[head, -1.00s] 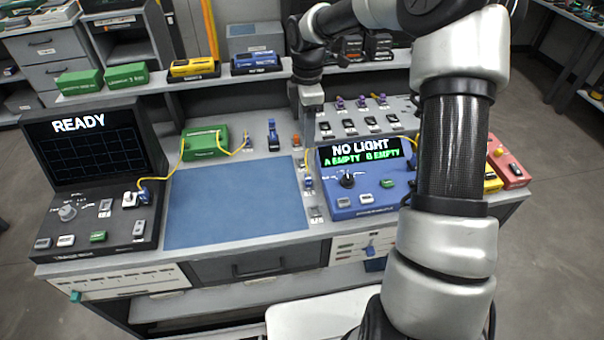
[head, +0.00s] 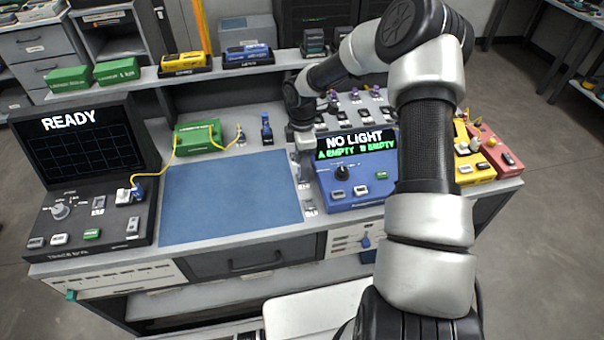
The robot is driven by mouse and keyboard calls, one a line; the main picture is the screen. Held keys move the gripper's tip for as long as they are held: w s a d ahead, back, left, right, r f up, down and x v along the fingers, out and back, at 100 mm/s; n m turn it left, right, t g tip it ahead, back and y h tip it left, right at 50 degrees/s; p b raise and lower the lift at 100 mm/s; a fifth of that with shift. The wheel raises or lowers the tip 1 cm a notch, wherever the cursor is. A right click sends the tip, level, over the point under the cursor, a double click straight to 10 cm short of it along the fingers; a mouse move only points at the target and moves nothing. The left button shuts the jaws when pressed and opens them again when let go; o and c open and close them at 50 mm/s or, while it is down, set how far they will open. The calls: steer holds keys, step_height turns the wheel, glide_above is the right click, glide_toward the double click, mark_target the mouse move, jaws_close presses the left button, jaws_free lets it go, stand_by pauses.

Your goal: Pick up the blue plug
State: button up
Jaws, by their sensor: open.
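My gripper (head: 304,165) points down at the left edge of the blue device, over the narrow strip between that device and the blue mat. It is open; its fingertips are small, and I cannot make out anything between them. A small blue plug that stood on this strip earlier is now largely hidden by or close to the gripper. Another blue plug-like piece (head: 266,128) stands upright on the bench behind the mat. A blue plug (head: 137,192) on a yellow cable sits at the black READY device (head: 75,207) on the left.
The blue device (head: 352,188) reads NO LIGHT, A EMPTY, B EMPTY. The blue mat (head: 228,203) is bare. A green box (head: 197,138) with yellow cables stands behind it. Yellow (head: 472,165) and red (head: 500,157) devices are at right. A shelf with several boxes runs behind.

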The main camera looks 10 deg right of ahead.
steer(key=shift+f, duration=0.95)
steer(key=shift+c, duration=0.2)
jaws_close()
steer(key=shift+r, duration=0.1)
step_height(320, 180, up, 10)
